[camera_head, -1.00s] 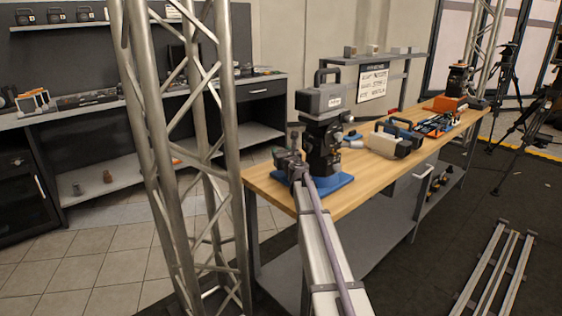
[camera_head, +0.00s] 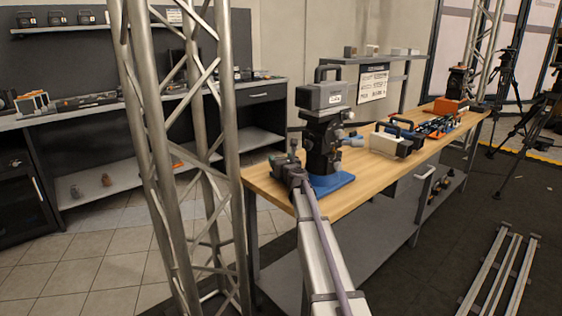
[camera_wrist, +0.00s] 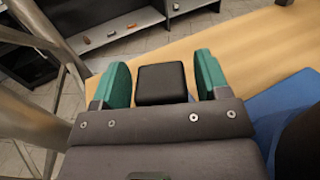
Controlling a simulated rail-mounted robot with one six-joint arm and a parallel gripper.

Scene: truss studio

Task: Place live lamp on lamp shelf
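My gripper (camera_head: 290,162) is at the near left end of the wooden bench, left of a dark upright device. In the wrist view its two green fingers (camera_wrist: 162,82) are apart. A small black block (camera_wrist: 162,84) shows between them, with gaps at both sides; I cannot tell what it is. The dark device (camera_head: 322,148) stands on a blue base (camera_head: 332,183), with a grey handled box (camera_head: 323,95) bearing a white label on top. Similar dark handled boxes (camera_head: 56,18) stand on a wall shelf (camera_head: 40,30) at upper left. I cannot tell which is the live lamp.
A silver truss (camera_head: 160,150) stands close at left. On the bench (camera_head: 270,187) are a pale case (camera_head: 388,145), tools and an orange-based device (camera_head: 450,104). Behind is a grey shelf (camera_head: 395,57) with small boxes and a sign. Tripods (camera_head: 505,85) stand at right.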

